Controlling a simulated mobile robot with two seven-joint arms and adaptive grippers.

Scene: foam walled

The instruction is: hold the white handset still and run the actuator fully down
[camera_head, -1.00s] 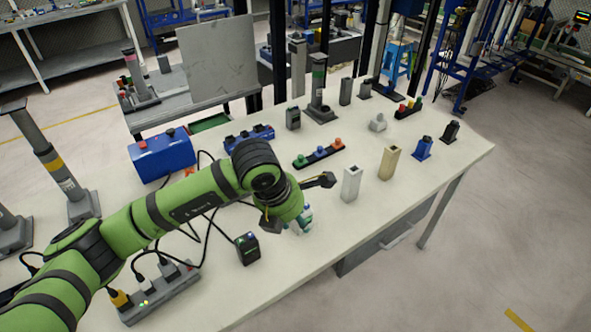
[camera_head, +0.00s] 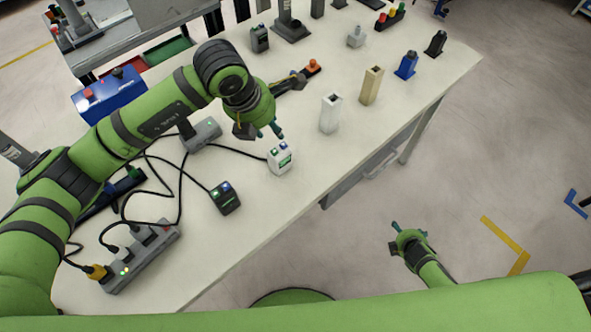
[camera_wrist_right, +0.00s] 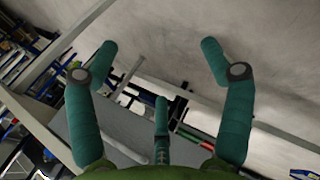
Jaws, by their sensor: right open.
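The white handset (camera_head: 280,158), with a green display and small buttons, stands on the table near its front edge. A black cable runs from it to a grey box (camera_head: 201,134). My left gripper (camera_head: 269,133) hangs just above and behind the handset, its teal fingertips close to its top; whether it is spread or touching is unclear. My right gripper (camera_head: 409,236) is open and empty, out over the floor in front of the table. Its spread fingers show in the right wrist view (camera_wrist_right: 160,75). Grey columns stand at the back (camera_head: 289,22) and left (camera_head: 14,152); which is the actuator is unclear.
A black handset (camera_head: 226,197) stands left of the white one. A power strip (camera_head: 141,256) with cables lies at front left. White (camera_head: 330,114) and tan (camera_head: 371,86) blocks stand to the right. A blue box (camera_head: 109,96) is at back left.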

